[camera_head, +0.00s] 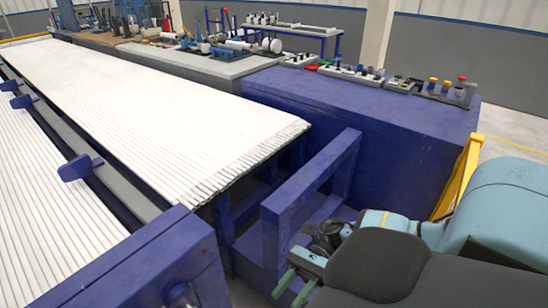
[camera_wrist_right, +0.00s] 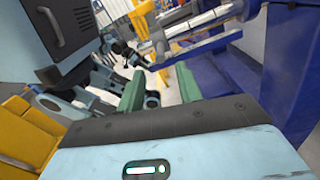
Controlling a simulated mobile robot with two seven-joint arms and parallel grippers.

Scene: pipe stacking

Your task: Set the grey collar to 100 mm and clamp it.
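I cannot pick out the grey collar or a scale for certain in either view. In the right wrist view a silver bar (camera_wrist_right: 208,20) with a wider end lies across the top, beside blue framework. My right gripper (camera_head: 294,279) is low in the head view, beside the blue rack end. Its two green fingers also show in the right wrist view (camera_wrist_right: 160,88), apart with nothing between them. It is short of the bar and not touching it. My left gripper is not in view.
Long white pipes (camera_head: 155,95) fill the blue rack (camera_head: 155,262). A blue bench (camera_head: 375,115) stands behind, with several small coloured fittings (camera_head: 446,87) on top. A blue beam (camera_head: 312,180) stands close to my right gripper. Open floor (camera_head: 510,145) lies at the right.

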